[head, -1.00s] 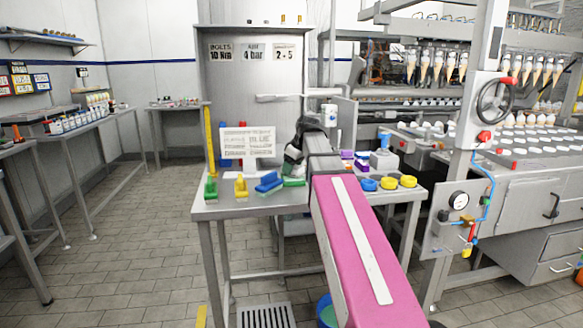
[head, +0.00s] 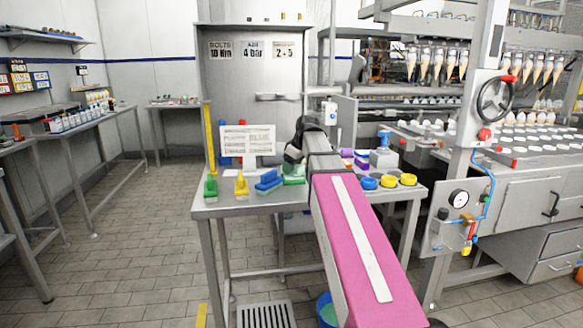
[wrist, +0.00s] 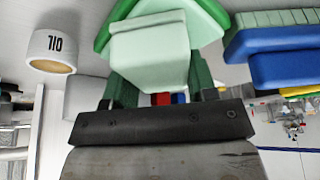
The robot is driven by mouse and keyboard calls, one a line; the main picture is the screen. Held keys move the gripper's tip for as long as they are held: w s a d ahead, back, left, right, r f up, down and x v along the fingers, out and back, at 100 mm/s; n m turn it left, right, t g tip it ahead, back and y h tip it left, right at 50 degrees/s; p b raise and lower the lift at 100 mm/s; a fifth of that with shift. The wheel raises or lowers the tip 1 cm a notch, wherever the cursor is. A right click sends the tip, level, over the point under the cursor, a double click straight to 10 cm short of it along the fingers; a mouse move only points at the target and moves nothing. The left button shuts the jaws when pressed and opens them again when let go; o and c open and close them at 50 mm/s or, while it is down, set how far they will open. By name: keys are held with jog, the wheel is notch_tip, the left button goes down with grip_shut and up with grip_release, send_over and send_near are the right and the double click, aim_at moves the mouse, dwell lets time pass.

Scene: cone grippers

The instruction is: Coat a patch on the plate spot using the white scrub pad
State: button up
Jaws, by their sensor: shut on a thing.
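My gripper (wrist: 160,95) is at the bottom of the wrist view, which looks upside down. Its two dark green-tinted fingers flank a pale mint block joined to a wider green piece, the green scrub pad (wrist: 165,45). In the head view this green scrub pad (head: 294,181) is low over the steel table, at the end of my arm. I cannot tell whether it touches the table. No clearly white scrub pad shows. I cannot make out the plate spot; my arm and the held thing hide part of the table.
A blue brush (head: 268,182) lies close left of the held thing, with a yellow brush (head: 241,185) and green brush (head: 210,188) beyond. A white OIL can (wrist: 53,48) stands near my gripper. Blue and yellow rings (head: 389,181) sit at the table's right.

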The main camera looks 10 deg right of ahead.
dwell(0.6)
jog(key=shift+r, duration=3.5)
jog(key=shift+s+f, duration=0.1)
